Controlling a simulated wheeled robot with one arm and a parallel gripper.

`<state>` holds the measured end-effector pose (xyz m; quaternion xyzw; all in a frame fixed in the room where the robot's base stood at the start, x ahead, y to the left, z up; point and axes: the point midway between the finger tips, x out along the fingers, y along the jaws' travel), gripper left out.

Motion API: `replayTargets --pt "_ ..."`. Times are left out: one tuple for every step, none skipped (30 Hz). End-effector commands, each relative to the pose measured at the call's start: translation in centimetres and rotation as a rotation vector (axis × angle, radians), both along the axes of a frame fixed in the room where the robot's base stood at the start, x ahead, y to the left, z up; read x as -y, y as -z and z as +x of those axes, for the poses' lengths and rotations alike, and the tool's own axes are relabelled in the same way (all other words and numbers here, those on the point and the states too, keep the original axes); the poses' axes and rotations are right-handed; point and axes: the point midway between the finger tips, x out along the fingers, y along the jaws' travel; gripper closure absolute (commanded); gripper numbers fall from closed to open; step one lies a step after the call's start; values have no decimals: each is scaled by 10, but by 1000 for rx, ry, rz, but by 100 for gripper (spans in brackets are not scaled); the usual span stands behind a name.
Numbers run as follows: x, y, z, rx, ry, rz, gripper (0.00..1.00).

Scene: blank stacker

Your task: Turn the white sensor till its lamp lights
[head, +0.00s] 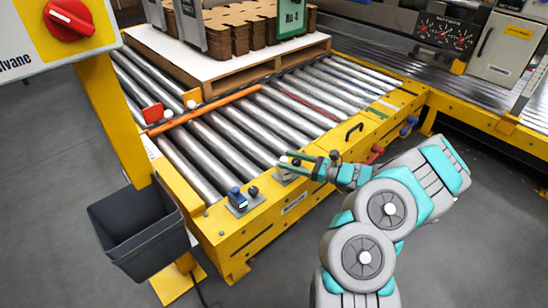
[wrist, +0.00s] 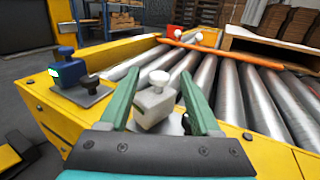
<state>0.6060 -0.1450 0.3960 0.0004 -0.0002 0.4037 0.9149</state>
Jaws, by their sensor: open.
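The white sensor (wrist: 155,102) stands on a plate on the yellow conveyor frame, with a pale round knob at its top. It sits between the two teal fingers of my gripper (wrist: 155,92), which is open. I cannot tell whether a finger touches it. No lit lamp shows on its visible faces. In the head view, my gripper (head: 290,162) is over the frame's near edge and partly hides the white sensor (head: 285,174).
A blue sensor (wrist: 66,68) with a lit green lamp stands to the left; it also shows in the head view (head: 237,198). A loaded pallet (head: 240,70) lies behind.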

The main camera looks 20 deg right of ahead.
Motion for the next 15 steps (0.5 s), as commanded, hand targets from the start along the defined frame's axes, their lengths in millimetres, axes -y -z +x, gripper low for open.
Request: replayTargets --pt "-8 0 6 1 -4 1 36" --pt "-12 0 9 0 -4 0 36" --pt "-17 0 13 0 -5 0 36" --pt "-20 0 17 0 -4 0 36" --pt "-23 1 19 -1 -3 0 36" --pt "-27 1 23 -2 -4 -1 36" --pt "-30 1 26 -1 -3 -1 36" --pt "-32 1 28 -1 -3 -1 36" --pt "-35 1 30 -1 -2 -1 36" --pt "-36 1 32 -1 -2 -1 36" --pt "-38 0 34 -1 -2 -1 36" --pt "-39 0 35 -1 -1 -1 36" --pt "-40 0 36 -1 -1 -1 36" --pt "-41 0 37 -1 -1 -1 36" --pt "-41 0 37 -1 -1 -1 36"
